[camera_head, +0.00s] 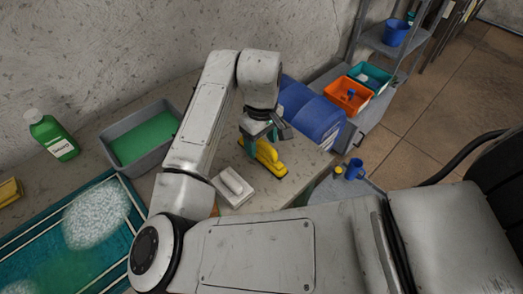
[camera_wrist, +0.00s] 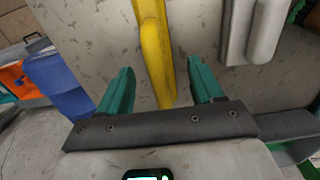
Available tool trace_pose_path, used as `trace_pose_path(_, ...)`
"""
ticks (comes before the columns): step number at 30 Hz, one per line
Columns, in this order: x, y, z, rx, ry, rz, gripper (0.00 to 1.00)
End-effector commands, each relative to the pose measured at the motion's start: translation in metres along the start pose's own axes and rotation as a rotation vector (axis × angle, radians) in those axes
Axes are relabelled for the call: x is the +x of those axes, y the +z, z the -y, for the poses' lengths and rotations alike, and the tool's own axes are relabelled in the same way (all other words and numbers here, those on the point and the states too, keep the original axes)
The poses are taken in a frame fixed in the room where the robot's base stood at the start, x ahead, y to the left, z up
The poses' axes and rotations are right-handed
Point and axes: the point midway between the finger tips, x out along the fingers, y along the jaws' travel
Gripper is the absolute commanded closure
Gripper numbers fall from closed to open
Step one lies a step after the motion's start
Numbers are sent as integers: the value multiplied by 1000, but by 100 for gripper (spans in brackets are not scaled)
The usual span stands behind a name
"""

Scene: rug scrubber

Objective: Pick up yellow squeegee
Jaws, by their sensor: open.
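The yellow squeegee (camera_head: 265,158) lies on the counter in the head view, right of a white-handled block. It also shows in the wrist view (camera_wrist: 154,50) as a long yellow bar running down between my fingers. My gripper (camera_wrist: 163,88) is open, with its two teal fingertips spread on either side of the squeegee's near end. In the head view my gripper (camera_head: 262,133) is over the back end of the squeegee and hides part of it. I cannot tell how far the fingertips are above the counter.
A white-handled block (camera_head: 234,187) lies left of the squeegee. A blue drum (camera_head: 312,112) lies close behind it. A grey tub of green liquid (camera_head: 112,136) and a green bottle (camera_head: 52,136) stand further left. Orange (camera_head: 346,94) and teal (camera_head: 371,76) bins stand behind right.

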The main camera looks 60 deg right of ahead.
Motion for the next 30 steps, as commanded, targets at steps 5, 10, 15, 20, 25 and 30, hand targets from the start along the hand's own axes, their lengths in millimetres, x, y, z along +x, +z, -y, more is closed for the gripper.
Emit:
trace_pose_path(5, 21, 0, 0, 0, -1, 0, 34)
trace_pose_path(10, 24, 0, 0, 0, 0, -1, 34)
trace_pose_path(15, 24, 0, 0, 0, 0, -1, 39)
trace_pose_path(20, 24, 0, 0, 0, 0, -1, 54)
trace_pose_path(25, 24, 0, 0, 1, 0, -1, 70)
trace_pose_path(30, 24, 0, 0, 1, 0, -1, 87)
